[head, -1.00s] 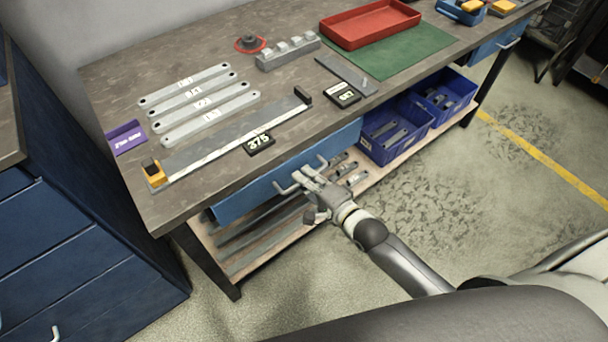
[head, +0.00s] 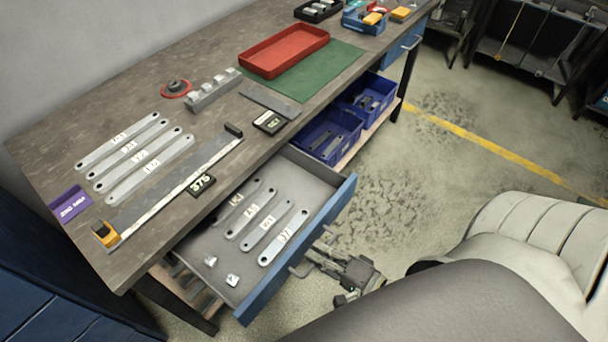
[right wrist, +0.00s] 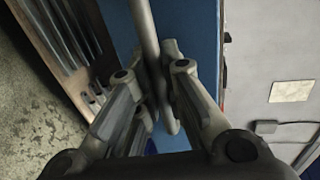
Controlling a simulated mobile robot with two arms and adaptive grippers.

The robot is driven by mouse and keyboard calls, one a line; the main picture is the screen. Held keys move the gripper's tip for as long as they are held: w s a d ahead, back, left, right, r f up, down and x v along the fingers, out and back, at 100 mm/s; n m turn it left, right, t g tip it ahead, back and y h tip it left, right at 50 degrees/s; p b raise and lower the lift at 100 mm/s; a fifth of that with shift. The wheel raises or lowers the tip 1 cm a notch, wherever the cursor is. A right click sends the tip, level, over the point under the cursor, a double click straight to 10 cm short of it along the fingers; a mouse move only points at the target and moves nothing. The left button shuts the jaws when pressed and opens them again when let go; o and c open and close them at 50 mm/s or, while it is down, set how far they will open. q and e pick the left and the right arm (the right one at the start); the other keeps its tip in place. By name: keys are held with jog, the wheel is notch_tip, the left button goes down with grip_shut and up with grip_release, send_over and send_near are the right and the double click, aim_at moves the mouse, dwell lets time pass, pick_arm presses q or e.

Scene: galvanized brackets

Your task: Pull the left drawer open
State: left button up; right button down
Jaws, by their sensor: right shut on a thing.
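The left drawer (head: 300,252) of the workbench stands well open, its blue front pulled away from the bench. My right gripper (head: 318,258) is at the drawer's front and shut on the bar handle (head: 300,270). In the right wrist view the handle (right wrist: 148,40) runs between the two fingers (right wrist: 160,95), with the blue drawer front behind it. My left gripper is not in view.
The bench top (head: 110,110) carries labelled brackets (head: 135,160), a measuring bar (head: 175,190), a red tray (head: 285,52) and a green mat (head: 330,70). Blue bins (head: 335,135) sit on the shelf below. A blue cabinet (head: 60,290) stands at left. Floor right of the drawer is clear.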

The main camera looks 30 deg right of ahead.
jog(key=shift+f+v, duration=0.25)
jog(key=shift+v, duration=0.85)
jog(key=c, duration=1.5)
grip_release()
jog(key=shift+c, duration=0.2)
jog(key=v, duration=1.2)
jog(key=shift+f, duration=0.1)
